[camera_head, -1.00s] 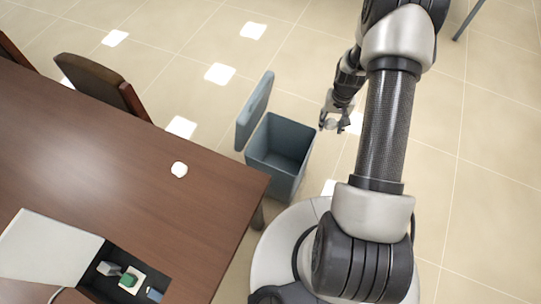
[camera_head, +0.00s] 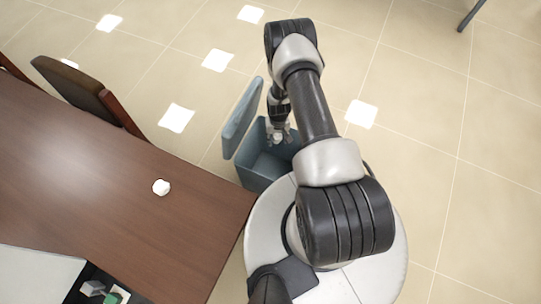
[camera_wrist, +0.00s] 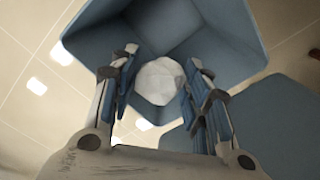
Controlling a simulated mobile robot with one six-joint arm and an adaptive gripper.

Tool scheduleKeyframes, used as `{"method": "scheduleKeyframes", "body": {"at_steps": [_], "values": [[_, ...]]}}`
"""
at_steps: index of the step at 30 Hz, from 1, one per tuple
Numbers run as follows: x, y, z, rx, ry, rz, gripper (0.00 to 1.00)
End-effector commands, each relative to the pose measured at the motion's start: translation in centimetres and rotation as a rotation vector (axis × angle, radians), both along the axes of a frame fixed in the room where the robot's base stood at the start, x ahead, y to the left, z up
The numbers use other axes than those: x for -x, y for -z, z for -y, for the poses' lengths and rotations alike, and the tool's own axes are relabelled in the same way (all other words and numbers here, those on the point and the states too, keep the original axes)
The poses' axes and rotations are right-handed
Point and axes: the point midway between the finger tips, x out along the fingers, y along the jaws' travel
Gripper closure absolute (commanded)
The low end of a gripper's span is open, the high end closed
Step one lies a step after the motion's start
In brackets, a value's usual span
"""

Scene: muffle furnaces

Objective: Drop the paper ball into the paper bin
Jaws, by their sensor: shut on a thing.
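The white paper ball (camera_wrist: 160,82) sits between the fingers of my gripper (camera_wrist: 160,80) in the wrist view, and the gripper is shut on it. In the head view my gripper (camera_head: 280,138) points down over the opening of the blue-grey paper bin (camera_head: 252,174). The bin's lid (camera_head: 242,118) stands open on its left side. In the wrist view the bin's inner walls (camera_wrist: 222,25) surround the ball from behind. My arm hides the right part of the bin in the head view.
A brown chair (camera_head: 85,90) stands at the table's far side. The tiled floor is open behind and right.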

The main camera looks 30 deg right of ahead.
Motion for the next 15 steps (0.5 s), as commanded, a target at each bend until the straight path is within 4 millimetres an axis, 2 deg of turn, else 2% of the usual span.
{"method": "scheduleKeyframes", "body": {"at_steps": [1,9,15], "values": [[0.1,0.9,0.0,0.000,0.000,-0.001,0.66],[0.1,4.1,0.0,0.000,0.001,-0.001,0.66],[0.0,4.7,0.0,0.000,0.001,0.000,0.66]]}}
